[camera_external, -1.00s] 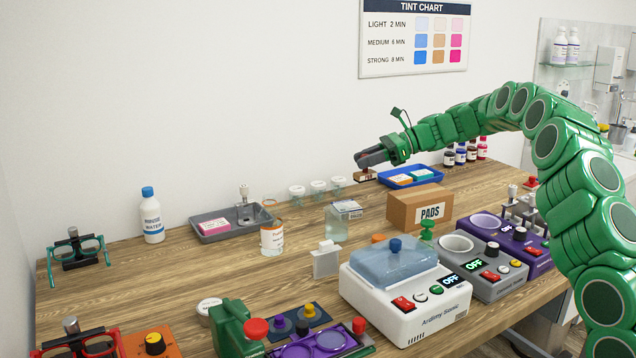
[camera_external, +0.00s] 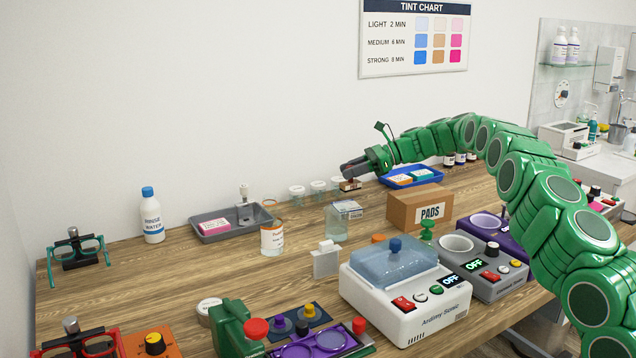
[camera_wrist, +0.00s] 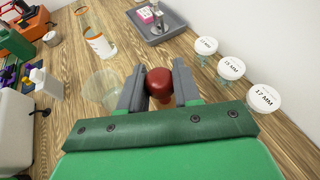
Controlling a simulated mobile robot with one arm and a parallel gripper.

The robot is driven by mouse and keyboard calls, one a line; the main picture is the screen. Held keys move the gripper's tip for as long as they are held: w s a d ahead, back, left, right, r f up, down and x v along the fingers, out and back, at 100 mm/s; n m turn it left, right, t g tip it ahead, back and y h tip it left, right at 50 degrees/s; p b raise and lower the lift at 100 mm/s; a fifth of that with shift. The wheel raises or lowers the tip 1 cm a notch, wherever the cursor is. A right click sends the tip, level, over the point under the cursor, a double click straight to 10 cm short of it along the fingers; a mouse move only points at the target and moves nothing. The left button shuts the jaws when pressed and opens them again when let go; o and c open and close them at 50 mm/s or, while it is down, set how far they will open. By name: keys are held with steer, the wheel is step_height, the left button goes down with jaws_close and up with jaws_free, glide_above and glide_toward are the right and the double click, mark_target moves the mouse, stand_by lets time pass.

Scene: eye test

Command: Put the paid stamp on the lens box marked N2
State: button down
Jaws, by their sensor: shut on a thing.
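My gripper (camera_external: 354,168) is shut on a stamp (camera_external: 350,185) with a wooden base and holds it near the back of the bench, just right of the small jars. In the wrist view the stamp's dark red knob (camera_wrist: 160,82) sits between the two fingers; its base is mostly hidden. I cannot tell whether the base touches the bench. A pink-topped box (camera_external: 214,226) lies in the grey tray (camera_external: 228,237) to the left. An orange-topped box (camera_external: 400,179) and a teal-topped box (camera_external: 421,174) lie in the blue tray (camera_external: 438,176). Their markings are too small to read.
Lidded jars (camera_external: 318,190) stand left of the gripper; the wrist view shows lids such as 17 MM (camera_wrist: 264,97). A glass beaker (camera_external: 336,224) stands in front. A PADS carton (camera_external: 405,208) is at right.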

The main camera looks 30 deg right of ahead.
mark_target(348, 185)
steer(key=shift+w+d+f, duration=0.1)
steer(key=shift+w+f, duration=0.6)
steer(key=shift+f, duration=0.15)
steer(key=shift+f, duration=0.1)
steer(key=shift+w+f, duration=0.3)
steer(key=shift+f, duration=1.5)
steer(key=shift+f, duration=0.1)
steer(key=c, duration=0.8)
jaws_free()
